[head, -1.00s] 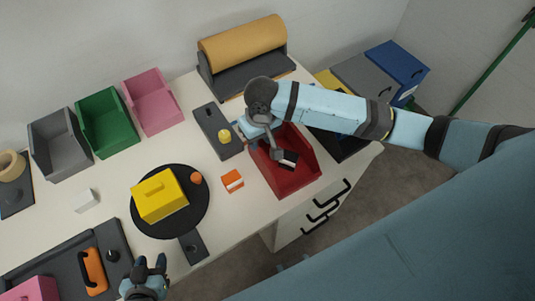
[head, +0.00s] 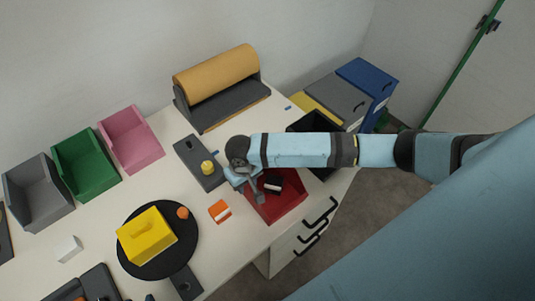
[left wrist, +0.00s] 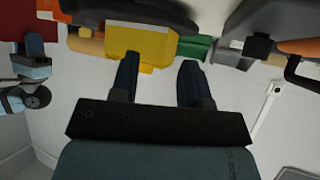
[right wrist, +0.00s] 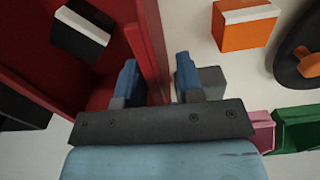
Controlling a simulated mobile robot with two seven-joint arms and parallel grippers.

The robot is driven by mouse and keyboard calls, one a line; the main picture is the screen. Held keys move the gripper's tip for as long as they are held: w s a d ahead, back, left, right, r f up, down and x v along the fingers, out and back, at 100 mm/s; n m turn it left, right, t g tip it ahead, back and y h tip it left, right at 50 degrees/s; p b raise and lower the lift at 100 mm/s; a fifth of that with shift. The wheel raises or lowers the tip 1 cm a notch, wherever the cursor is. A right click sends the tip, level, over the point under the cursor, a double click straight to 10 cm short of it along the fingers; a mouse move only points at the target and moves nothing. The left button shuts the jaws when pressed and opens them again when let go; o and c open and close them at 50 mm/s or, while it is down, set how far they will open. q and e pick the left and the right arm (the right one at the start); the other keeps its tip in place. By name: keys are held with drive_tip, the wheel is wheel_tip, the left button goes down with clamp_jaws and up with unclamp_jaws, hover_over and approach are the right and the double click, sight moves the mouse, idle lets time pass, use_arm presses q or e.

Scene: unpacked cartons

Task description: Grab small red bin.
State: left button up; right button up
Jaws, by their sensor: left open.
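The small red bin (head: 281,207) sits on the white table near its right front edge, with a black-and-white block (head: 273,183) inside. My right gripper (head: 255,195) is at the bin's left wall. In the right wrist view, the right gripper's (right wrist: 158,65) fingers straddle the red bin's (right wrist: 149,32) wall, one finger inside and one outside. I cannot tell whether they press on it. My left gripper (left wrist: 159,62) is open and empty; only a dark tip shows at the head view's bottom edge.
An orange block (head: 220,211) lies left of the bin. A dark bin (head: 313,123) is behind my right arm. Grey, green and pink bins line the back left.

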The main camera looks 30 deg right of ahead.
drive_tip(key=shift+f, duration=1.55)
clamp_jaws()
drive_tip(key=shift+r, duration=0.15)
